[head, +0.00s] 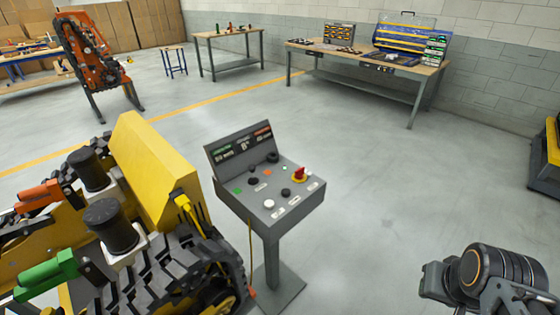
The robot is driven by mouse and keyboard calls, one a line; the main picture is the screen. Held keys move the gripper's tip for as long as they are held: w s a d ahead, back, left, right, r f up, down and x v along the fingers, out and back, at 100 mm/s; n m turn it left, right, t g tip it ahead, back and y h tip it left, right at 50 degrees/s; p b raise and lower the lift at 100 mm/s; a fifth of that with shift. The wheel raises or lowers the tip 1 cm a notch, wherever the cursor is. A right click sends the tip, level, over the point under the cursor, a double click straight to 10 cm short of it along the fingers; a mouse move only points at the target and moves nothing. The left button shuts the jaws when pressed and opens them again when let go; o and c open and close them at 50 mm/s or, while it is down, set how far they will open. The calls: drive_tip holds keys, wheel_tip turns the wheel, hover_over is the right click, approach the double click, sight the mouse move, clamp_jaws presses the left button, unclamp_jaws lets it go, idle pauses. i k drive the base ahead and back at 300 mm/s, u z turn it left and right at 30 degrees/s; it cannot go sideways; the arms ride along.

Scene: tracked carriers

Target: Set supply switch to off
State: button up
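A grey control console (262,215) stands on a post left of the middle of the head view, its sloped panel facing up. A red rotary handle on a yellow base (300,174) sits at the panel's right side and looks like the supply switch. The labels are too small to read, so I cannot tell its exact setting. Part of my arm (490,275), dark and rounded, shows at the bottom right, well apart from the console. I cannot make out any gripper fingers there.
A yellow tracked machine (145,160) with black tracks stands close to the console's left. Workbenches (365,62) line the back wall, and an orange machine (88,55) stands back left. The floor right of the console is clear.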

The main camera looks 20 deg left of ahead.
sight(299, 173)
drive_tip(key=u, duration=1)
drive_tip(key=i, duration=1.05)
drive_tip(key=u, duration=0.95)
